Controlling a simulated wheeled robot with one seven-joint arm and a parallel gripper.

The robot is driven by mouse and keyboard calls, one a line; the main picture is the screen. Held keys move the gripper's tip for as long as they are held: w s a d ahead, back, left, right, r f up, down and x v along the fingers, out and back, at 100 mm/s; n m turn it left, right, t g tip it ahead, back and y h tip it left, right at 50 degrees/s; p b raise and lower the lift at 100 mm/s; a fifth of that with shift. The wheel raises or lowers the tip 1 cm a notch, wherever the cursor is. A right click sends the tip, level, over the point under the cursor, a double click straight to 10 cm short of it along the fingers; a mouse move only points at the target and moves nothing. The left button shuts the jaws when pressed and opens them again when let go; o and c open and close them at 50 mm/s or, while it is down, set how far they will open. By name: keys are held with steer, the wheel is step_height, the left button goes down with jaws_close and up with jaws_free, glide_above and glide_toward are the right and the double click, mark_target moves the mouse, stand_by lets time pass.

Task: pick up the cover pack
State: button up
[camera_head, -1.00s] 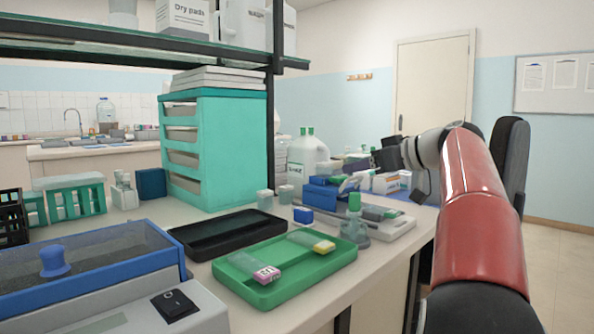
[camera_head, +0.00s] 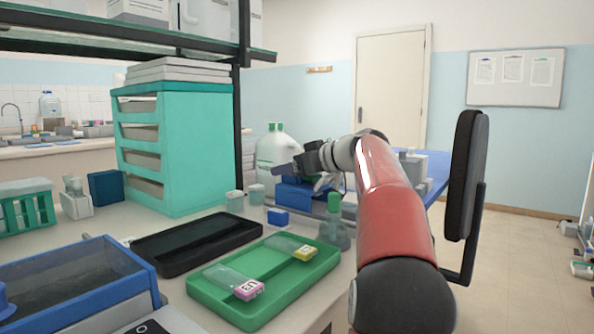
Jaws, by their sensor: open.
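A small blue box (camera_head: 278,217), which looks like the cover pack, sits on the bench behind the green tray (camera_head: 213,312). No label on it can be read. My gripper (camera_head: 304,163) is beyond and above the box, to its right, in front of a white bottle. It is open and clear of the small box. Its fingertips are small and dark at this distance, and my red arm reaches in from the lower right.
Two slides with coloured ends lie in the green tray. A black tray (camera_head: 160,262) lies to its left. A green-capped bottle (camera_head: 334,225) stands close right of the box, two small pale jars (camera_head: 234,202) left. Larger blue boxes (camera_head: 292,193) stand behind.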

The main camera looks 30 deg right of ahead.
steer(key=c, duration=1.1)
steer(key=shift+o, duration=0.2)
steer(key=shift+r, duration=0.1)
